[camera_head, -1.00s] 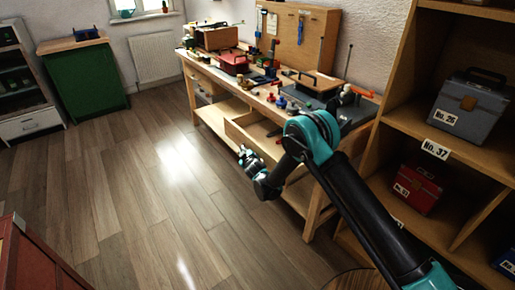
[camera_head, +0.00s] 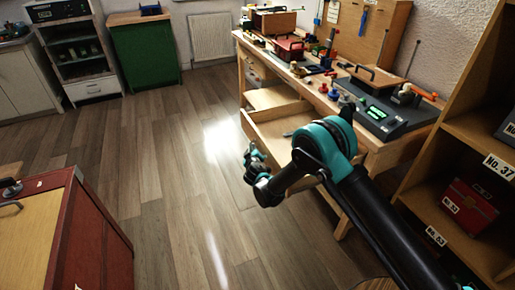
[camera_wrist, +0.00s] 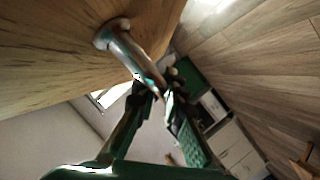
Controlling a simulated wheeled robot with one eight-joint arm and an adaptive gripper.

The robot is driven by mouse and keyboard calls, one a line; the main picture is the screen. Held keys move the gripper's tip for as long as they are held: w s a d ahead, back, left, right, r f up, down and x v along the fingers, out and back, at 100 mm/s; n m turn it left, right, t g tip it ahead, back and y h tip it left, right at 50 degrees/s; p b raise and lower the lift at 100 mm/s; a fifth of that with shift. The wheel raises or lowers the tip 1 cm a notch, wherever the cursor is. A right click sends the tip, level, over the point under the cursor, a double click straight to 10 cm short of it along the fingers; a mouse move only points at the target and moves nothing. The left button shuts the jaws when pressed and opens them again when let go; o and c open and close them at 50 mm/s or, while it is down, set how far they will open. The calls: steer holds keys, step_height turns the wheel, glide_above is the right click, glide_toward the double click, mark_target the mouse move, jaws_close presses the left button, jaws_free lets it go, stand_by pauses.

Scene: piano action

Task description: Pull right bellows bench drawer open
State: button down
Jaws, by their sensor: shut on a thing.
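The wooden drawer (camera_head: 277,114) under the workbench stands pulled out, with part of its inside showing and a small object lying in it. My gripper (camera_head: 251,158) is low at the drawer's front, left of the bench; my arm hides part of the drawer. In the wrist view, a shiny metal handle (camera_wrist: 132,50) stands off a wooden front panel (camera_wrist: 55,50). My gripper (camera_wrist: 158,90) is shut on the lower end of this handle, between its two fingers.
The workbench (camera_head: 380,155) carries tools, a red box (camera_head: 289,48) and a dark device with lit displays (camera_head: 378,115). A shelf (camera_head: 470,130) stands close at right. A red cabinet (camera_head: 95,235) is at lower left. The wooden floor (camera_head: 170,160) between is clear.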

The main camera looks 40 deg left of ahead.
steer(key=shift+s, duration=0.1)
stand_by(0.3)
steer(key=c, duration=1.9)
jaws_free()
steer(key=shift+s, duration=0.1)
steer(key=v, duration=1.2)
steer(key=shift+d, duration=0.1)
